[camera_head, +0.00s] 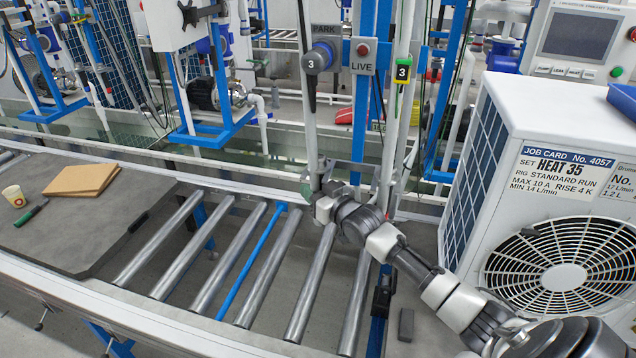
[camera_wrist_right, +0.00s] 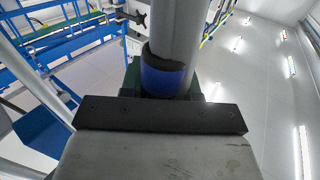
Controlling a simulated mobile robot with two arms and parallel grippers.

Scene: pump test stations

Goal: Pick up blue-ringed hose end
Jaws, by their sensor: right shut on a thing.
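The blue-ringed hose end (camera_wrist_right: 163,78) shows in the right wrist view as a thick grey hose with a dark band and a blue ring. It stands between the dark green jaws of my right gripper (camera_wrist_right: 163,92), which is shut on it. In the head view my right gripper (camera_head: 328,190) is at the far edge of the roller conveyor, by the foot of the upright grey pipes. The blue ring cannot be made out there. The hose's tip is hidden by the gripper in the wrist view. My left gripper is not in view.
A white unit (camera_head: 545,110) with a fan grille and job card stands close to my right arm. A dark mat (camera_head: 85,215) holds a cup, pen and cardboard. The rollers (camera_head: 230,250) are bare.

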